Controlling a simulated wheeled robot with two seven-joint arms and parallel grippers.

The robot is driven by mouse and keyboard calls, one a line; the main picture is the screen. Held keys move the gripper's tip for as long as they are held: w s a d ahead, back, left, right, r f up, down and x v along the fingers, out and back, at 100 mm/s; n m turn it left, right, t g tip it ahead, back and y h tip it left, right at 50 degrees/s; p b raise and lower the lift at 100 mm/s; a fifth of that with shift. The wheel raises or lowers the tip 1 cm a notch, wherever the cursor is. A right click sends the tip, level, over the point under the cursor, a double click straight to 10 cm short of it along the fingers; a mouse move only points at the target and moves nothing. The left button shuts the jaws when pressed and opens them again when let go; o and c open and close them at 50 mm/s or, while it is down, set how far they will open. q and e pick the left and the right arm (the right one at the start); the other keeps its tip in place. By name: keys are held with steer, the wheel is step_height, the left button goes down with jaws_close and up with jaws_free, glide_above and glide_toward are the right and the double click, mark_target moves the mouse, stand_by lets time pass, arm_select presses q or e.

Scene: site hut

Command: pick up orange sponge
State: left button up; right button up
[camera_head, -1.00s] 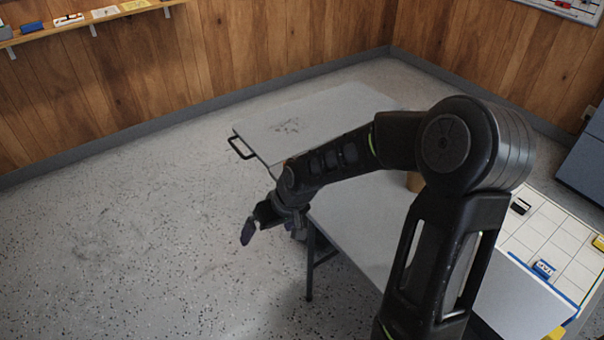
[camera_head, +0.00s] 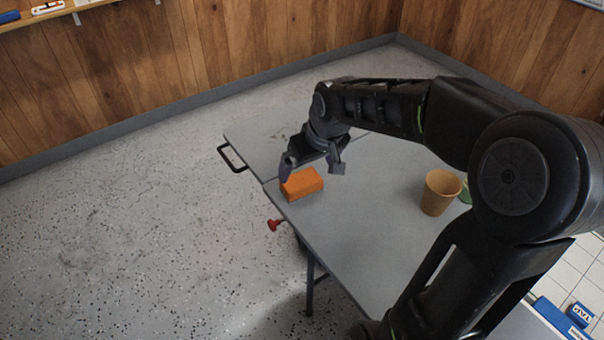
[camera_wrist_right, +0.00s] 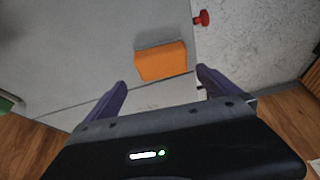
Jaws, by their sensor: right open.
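The orange sponge (camera_head: 302,184) is a block lying on the grey folding table (camera_head: 335,225), close to its left edge in the head view. My right gripper (camera_head: 312,172) is open and empty just behind the sponge, with one finger close to its left end. In the right wrist view the sponge (camera_wrist_right: 161,61) lies ahead of and between the spread purple fingertips of the gripper (camera_wrist_right: 161,78). A gap to the gripper body shows there. I cannot tell whether a finger touches the sponge. My left gripper is not in view.
A tan cup (camera_head: 440,192) stands on the table to the right, with a green item (camera_head: 465,193) partly hidden behind it. A red knob (camera_head: 275,224) sticks out at the table's left edge, near a black handle (camera_head: 231,158). The tabletop around the sponge is clear.

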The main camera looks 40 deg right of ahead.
mark_target(302, 180)
steer(key=shift+x, duration=1.2)
steer(key=shift+a+f, duration=0.1)
steer(key=shift+a, duration=0.05)
steer(key=b+x, duration=0.1)
steer(key=x, duration=0.4)
steer(key=shift+a, duration=0.15)
steer(key=shift+s, duration=0.1)
steer(key=shift+c, duration=0.2)
steer(key=c, duration=1.1)
